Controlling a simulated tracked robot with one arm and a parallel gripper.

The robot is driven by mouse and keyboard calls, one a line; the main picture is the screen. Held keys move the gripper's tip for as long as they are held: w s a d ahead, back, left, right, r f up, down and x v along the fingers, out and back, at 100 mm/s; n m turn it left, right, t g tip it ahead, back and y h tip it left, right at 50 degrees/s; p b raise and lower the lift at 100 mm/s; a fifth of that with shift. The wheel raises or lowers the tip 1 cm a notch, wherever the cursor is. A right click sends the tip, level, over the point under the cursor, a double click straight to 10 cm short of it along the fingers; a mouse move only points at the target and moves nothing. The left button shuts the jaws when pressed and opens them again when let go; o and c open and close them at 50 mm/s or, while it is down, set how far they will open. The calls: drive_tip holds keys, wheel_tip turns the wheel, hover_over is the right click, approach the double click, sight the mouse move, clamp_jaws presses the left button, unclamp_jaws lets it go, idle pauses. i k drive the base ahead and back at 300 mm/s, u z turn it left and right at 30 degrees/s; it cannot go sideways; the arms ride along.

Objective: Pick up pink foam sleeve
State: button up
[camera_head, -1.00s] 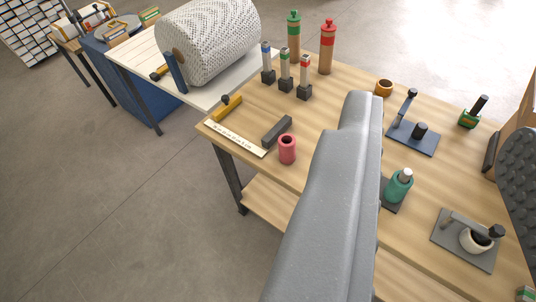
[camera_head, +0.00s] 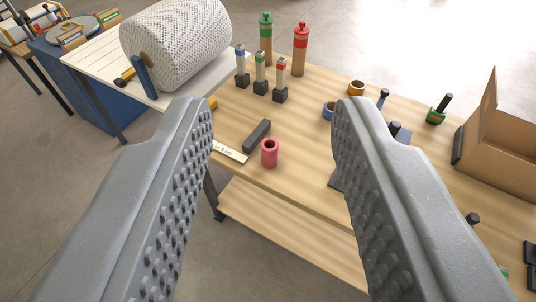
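The pink foam sleeve (camera_head: 269,153) is a short upright cylinder with a dark hole in its top. It stands near the front edge of the wooden table (camera_head: 290,195). My gripper (camera_head: 266,110) is open and empty, with one studded grey finger on the left and one on the right. In the picture the sleeve shows between the two fingers, further off than they are. Nothing covers the sleeve.
A dark grey block (camera_head: 256,134) lies just behind the sleeve, and a white ruler strip (camera_head: 230,152) lies to its left. Green (camera_head: 266,40) and red (camera_head: 301,48) capped bottles stand at the back. A cardboard box (camera_head: 500,150) stands at the right.

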sight(269, 146)
drive_tip(key=u, duration=0.05)
drive_tip(key=i, duration=0.5)
drive_tip(key=z, duration=0.75)
drive_tip(key=i, duration=0.65)
drive_tip(key=u, duration=0.25)
